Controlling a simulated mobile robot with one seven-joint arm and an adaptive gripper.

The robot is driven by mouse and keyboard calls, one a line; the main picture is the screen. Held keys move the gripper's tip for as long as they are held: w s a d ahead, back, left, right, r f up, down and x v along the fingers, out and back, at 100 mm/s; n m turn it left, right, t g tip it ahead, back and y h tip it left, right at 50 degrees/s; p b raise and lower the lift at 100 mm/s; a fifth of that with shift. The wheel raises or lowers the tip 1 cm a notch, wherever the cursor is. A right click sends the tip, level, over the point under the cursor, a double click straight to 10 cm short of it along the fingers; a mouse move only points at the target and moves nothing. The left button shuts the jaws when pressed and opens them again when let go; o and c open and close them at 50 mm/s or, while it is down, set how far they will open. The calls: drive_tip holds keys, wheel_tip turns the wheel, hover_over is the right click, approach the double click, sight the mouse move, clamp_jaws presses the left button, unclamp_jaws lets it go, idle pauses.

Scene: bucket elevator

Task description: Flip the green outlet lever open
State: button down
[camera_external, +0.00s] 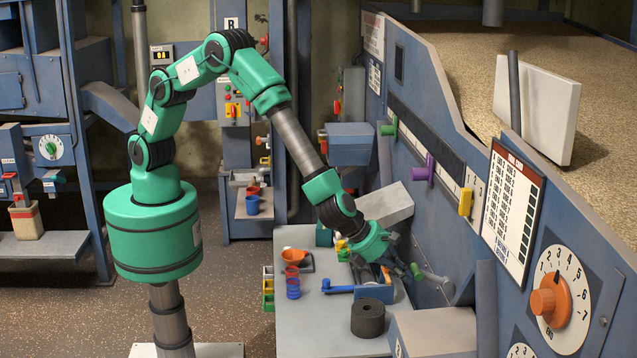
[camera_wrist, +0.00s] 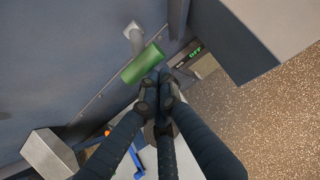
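The green outlet lever shows in the wrist view as a green cylindrical handle (camera_wrist: 143,62) on a grey arm (camera_wrist: 135,35) that comes off the blue machine wall. In the external view its green end (camera_external: 415,271) is low on the machine's side, beside my gripper. My gripper (camera_external: 393,272) reaches down over the grey table by the machine. In the wrist view its dark fingers (camera_wrist: 160,80) come together at the tips, just below and right of the green handle. Nothing shows between the tips. I cannot tell whether they touch the handle.
A green sign reading OFF (camera_wrist: 195,50) is beyond the handle. The grey table (camera_external: 300,325) holds a black roll (camera_external: 368,318), an orange funnel (camera_external: 294,257) and blue rings (camera_external: 293,290). Green (camera_external: 388,130), purple (camera_external: 423,170) and yellow (camera_external: 466,201) handles sit higher on the machine.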

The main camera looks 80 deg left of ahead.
drive_tip(key=shift+w+r+p, duration=0.25)
drive_tip(key=shift+w+r, duration=0.1)
drive_tip(key=shift+r, duration=0.4)
drive_tip(key=shift+w+r+p, duration=0.25)
drive_tip(key=shift+w+r, duration=0.1)
drive_tip(key=shift+r, duration=0.4)
drive_tip(key=shift+w+d+r, duration=0.1)
drive_tip(key=shift+d+r, duration=0.05)
drive_tip(key=shift+r, duration=0.1)
drive_tip(key=b, duration=0.4)
approach(417, 270)
drive_tip(key=shift+s+a+f, duration=0.1)
drive_tip(key=shift+s, duration=0.5)
drive_tip(key=shift+s+a+f, duration=0.1)
drive_tip(key=shift+s, duration=0.55)
drive_tip(key=shift+r, duration=0.1)
